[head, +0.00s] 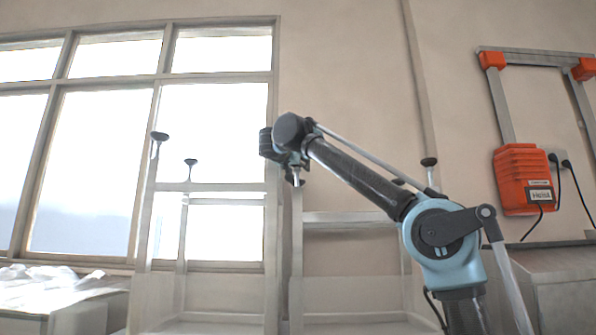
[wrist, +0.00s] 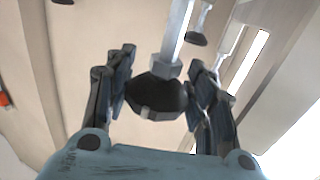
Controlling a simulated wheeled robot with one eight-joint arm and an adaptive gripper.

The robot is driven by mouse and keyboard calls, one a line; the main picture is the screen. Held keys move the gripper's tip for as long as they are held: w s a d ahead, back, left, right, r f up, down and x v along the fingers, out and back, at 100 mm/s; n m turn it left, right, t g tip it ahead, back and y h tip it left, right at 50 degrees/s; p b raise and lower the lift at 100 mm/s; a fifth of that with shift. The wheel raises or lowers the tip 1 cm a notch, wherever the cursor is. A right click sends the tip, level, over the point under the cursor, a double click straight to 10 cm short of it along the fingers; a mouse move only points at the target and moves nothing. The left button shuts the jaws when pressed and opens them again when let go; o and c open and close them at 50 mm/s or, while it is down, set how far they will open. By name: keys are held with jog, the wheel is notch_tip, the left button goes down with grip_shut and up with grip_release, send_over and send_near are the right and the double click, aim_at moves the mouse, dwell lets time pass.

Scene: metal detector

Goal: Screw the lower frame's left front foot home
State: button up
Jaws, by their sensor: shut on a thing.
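My gripper (head: 296,176) is at the top of the left post of the right-hand pale frame (head: 350,217). Its fingers also show in the wrist view (wrist: 160,88), shut around a foot with a dark round pad (wrist: 157,97). The foot has a pale nut and rod (wrist: 170,68) in line with a pale post. My gripper mostly hides this foot in the head view. How far its thread is in cannot be seen. Another foot (head: 429,162) stands pad-up on the right-hand post of this frame.
A second pale frame (head: 220,188) stands to the left with upturned feet (head: 160,136) and (head: 190,162). In the wrist view another dark foot (wrist: 197,39) lies beyond the held one. An orange box (head: 522,180) with cables hangs on the right wall. A window (head: 100,150) is behind.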

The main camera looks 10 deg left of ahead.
jog(key=o, duration=1.1)
jog(key=shift+y, duration=0.3)
